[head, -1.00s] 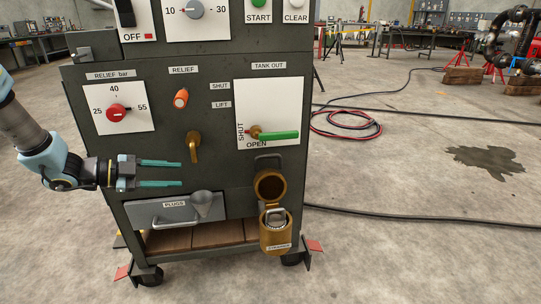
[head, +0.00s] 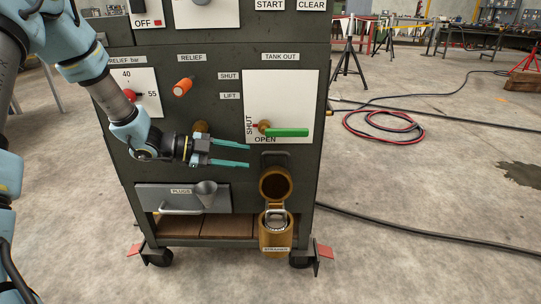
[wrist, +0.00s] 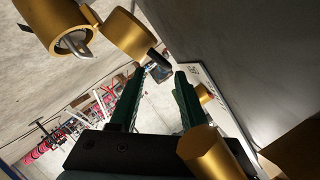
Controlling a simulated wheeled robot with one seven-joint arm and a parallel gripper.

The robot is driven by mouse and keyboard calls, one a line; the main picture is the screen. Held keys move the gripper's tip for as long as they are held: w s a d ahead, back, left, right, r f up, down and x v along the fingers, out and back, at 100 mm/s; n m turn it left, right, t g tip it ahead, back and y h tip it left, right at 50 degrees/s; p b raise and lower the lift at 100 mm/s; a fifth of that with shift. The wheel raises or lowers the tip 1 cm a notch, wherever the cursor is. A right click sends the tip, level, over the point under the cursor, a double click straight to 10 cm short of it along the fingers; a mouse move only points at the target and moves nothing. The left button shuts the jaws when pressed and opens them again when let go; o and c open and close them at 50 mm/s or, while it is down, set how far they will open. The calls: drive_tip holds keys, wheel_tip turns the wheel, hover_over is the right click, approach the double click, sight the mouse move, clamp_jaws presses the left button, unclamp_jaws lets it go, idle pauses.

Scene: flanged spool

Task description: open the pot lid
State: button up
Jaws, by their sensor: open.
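The brass pot (head: 275,236), labelled STRAINER, hangs low on the right of the cabinet front. Its round brass lid (head: 289,184) stands swung up above it, its hollow underside facing out. A dark handle (head: 275,158) shows at the lid's top. A silver basket with a bail shows in the pot's mouth. My gripper (head: 248,156) is open and empty, just left of the lid and handle, pointing right. In the wrist view, the lid (wrist: 126,33) and its dark handle (wrist: 158,59) lie just beyond the open fingertips (wrist: 160,75). The pot (wrist: 55,25) shows farther left.
A green-handled valve lever (head: 287,132) sits just above the handle. A brass knob (head: 200,128) is partly hidden behind my gripper. The PLUGS drawer (head: 165,197) with a grey funnel-like piece (head: 206,190) is below it. Floor right of the cabinet is mostly clear, with a cable crossing it.

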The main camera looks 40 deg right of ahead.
sight(266, 152)
drive_tip(key=s+d, duration=0.1)
drive_tip(key=d, duration=0.1)
drive_tip(key=s+d+b, duration=0.1)
drive_tip(key=d, duration=0.1)
drive_tip(key=s+d, duration=0.1)
drive_tip(key=d, duration=0.1)
drive_tip(key=shift+d, duration=0.25)
drive_tip(key=shift+s+d+f+b, duration=0.15)
drive_tip(key=shift+s+d+b, duration=0.05)
drive_tip(key=shift+d+b, duration=0.2)
drive_tip(key=c, duration=0.7)
clamp_jaws()
drive_tip(key=shift+w, duration=0.15)
